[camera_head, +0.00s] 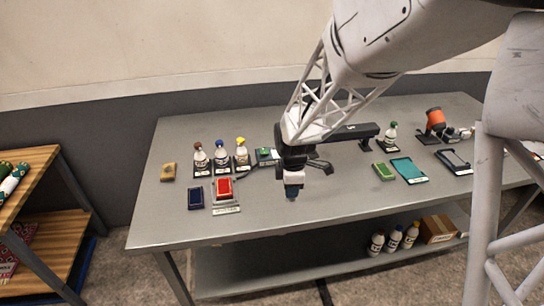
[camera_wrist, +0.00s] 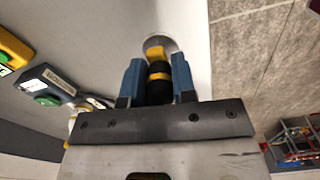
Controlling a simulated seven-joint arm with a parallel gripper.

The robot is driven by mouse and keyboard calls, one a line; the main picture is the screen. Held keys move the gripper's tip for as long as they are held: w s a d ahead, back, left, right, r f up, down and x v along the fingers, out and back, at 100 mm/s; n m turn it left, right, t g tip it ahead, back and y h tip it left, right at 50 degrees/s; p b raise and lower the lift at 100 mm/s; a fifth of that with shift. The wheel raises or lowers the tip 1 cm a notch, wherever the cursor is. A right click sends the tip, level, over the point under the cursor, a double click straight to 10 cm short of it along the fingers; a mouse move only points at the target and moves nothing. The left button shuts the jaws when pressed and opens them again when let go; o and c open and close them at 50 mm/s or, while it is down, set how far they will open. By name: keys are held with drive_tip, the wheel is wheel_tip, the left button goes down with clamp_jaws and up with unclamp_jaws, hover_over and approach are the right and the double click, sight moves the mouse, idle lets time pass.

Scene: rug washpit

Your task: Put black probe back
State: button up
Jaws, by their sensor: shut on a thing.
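My gripper (camera_head: 292,192) hangs over the front middle of the table, its jaws pointing down. In the wrist view its two blue fingers (camera_wrist: 158,82) are closed on the black probe (camera_wrist: 156,90), a dark cylinder with yellow bands. A round grey disc (camera_wrist: 158,42) shows at the probe's far end. In the head view the probe is mostly hidden by the gripper, and I cannot tell whether its tip touches the table. No empty place for the probe can be made out clearly.
A red device (camera_head: 224,188) on a stand and a dark blue pad (camera_head: 195,197) lie left of my gripper. Several bottles (camera_head: 220,157) stand behind them. A black bar on a stand (camera_head: 352,132), a green block (camera_head: 384,171) and a teal cloth (camera_head: 408,169) are to the right.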

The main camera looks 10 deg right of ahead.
drive_tip(key=w, duration=0.6)
drive_tip(key=w+f, duration=0.1)
drive_tip(key=w, duration=0.1)
drive_tip(key=shift+w, duration=0.4)
drive_tip(key=shift+r, duration=0.1)
drive_tip(key=shift+f, duration=1.8)
drive_tip(key=shift+f, duration=0.15)
drive_tip(key=o, duration=0.9)
drive_tip(key=shift+o, duration=0.2)
wheel_tip(320, 180, up, 12)
drive_tip(key=shift+r, duration=0.2)
